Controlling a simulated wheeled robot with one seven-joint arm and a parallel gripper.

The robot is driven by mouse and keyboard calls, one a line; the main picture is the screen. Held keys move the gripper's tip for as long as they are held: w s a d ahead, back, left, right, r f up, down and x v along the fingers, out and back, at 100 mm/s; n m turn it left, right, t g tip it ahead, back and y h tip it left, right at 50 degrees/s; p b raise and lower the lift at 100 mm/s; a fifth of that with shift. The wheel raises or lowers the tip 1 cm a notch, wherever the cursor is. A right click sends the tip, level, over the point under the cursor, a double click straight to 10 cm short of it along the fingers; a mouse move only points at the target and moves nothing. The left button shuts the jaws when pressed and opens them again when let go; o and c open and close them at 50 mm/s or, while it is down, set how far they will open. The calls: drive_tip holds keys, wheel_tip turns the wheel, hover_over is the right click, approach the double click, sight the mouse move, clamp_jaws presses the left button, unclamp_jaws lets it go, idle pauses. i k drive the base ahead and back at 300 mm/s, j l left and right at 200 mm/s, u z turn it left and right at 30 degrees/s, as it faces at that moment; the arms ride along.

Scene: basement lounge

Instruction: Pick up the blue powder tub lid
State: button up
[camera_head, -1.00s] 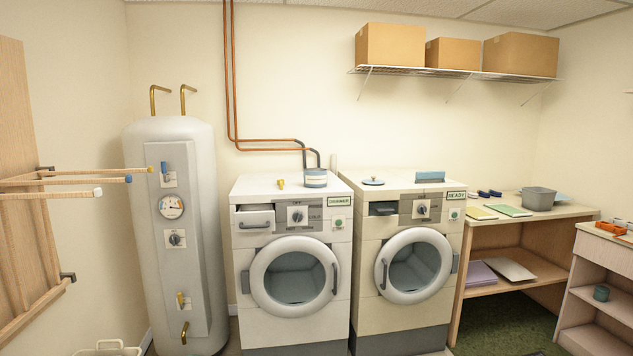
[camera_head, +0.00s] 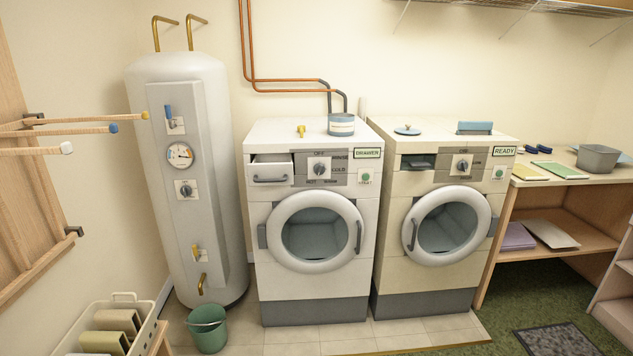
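The blue lid (camera_head: 407,130), a flat disc with a small knob, lies on top of the right washing machine (camera_head: 388,185), near its back left. A white and blue tub (camera_head: 341,124) stands on the back right of the left washing machine (camera_head: 262,215); whether it is open on top is hard to tell. My gripper and arm are not in view.
A blue brush-like block (camera_head: 474,128) sits right of the lid, and a small yellow item (camera_head: 301,131) left of the tub. The left machine's drawer (camera_head: 270,171) is slightly out. A green bucket (camera_head: 207,329) stands on the floor before the boiler (camera_head: 182,170). Wooden rods (camera_head: 75,129) jut out at left.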

sight(339, 124)
drive_tip(key=i+l+u, duration=0.1)
drive_tip(key=i+l, duration=0.25)
drive_tip(key=i, duration=0.25)
drive_tip(key=i+l+u, duration=0.1)
drive_tip(key=i+l, duration=0.3)
drive_tip(key=i, duration=0.2)
drive_tip(key=i+l+u, duration=0.1)
drive_tip(key=i+l, duration=0.35)
drive_tip(key=i, duration=0.15)
